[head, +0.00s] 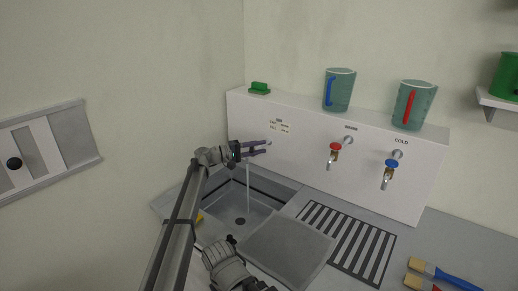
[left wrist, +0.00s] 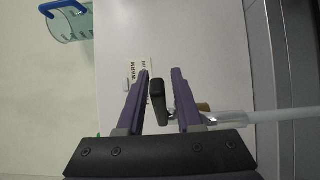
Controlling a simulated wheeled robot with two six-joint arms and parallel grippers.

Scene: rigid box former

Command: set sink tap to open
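My left gripper (head: 262,148) is at the sink tap, in front of the white wall panel (head: 310,150). The gripper largely hides the tap in the head view. In the left wrist view, the purple fingers (left wrist: 160,90) are apart, with the tap's dark lever (left wrist: 158,98) between them. The lever is nearer the left finger; I cannot tell whether they touch. A thin water stream (head: 248,190) falls into the sink basin (head: 228,212). A pale see-through stream (left wrist: 260,116) also shows in the left wrist view. My right gripper's fingers do not show.
A red-handled tap (head: 334,150) and a blue-handled tap (head: 391,167) are on the panel to the right. Two jugs, one with a blue handle (head: 328,92) and one with a red handle (head: 409,106), stand on its top. Brushes (head: 440,274) lie at the lower right beyond a slotted drain (head: 350,240).

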